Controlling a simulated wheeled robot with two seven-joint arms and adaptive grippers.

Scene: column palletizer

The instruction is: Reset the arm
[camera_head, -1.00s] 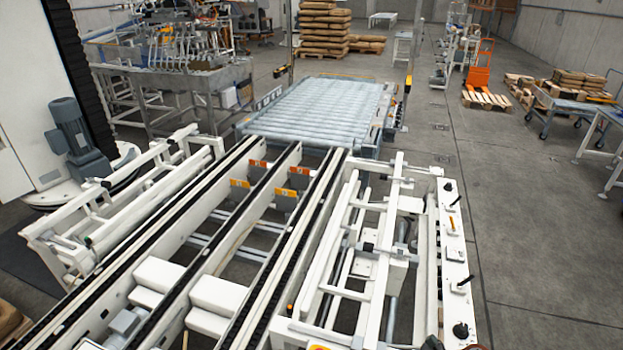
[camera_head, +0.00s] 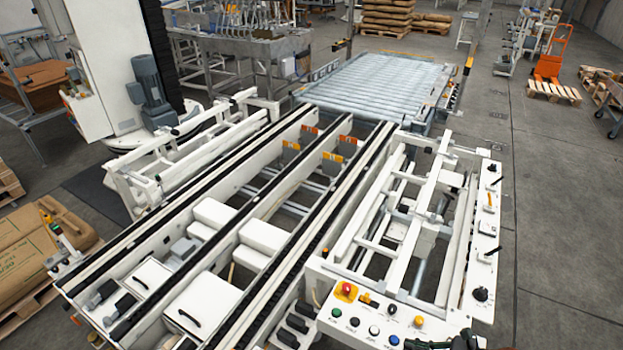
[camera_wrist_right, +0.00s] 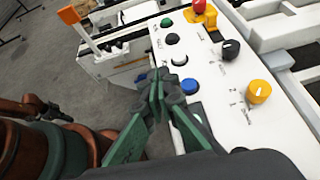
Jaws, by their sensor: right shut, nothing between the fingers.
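My right gripper (camera_wrist_right: 160,82) has green fingers closed together with nothing between them. In the wrist view its tips appear beside the blue button (camera_wrist_right: 189,86) of a white control panel (camera_wrist_right: 235,120); whether they touch it I cannot tell. In the head view the right gripper (camera_head: 418,343) only partly shows at the bottom edge, beside the panel's front corner. The panel also carries a green button (camera_head: 336,312), a black button (camera_head: 354,321), a white button (camera_head: 374,330), a red emergency stop (camera_head: 346,289) and a yellow knob (camera_head: 419,321). My left gripper is not in view.
The white palletizer frame with black chain rails (camera_head: 280,248) fills the middle. A roller conveyor (camera_head: 380,83) lies behind it. A pallet with brown sacks (camera_head: 40,245) stands at the left. Open grey floor (camera_head: 565,220) lies to the right.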

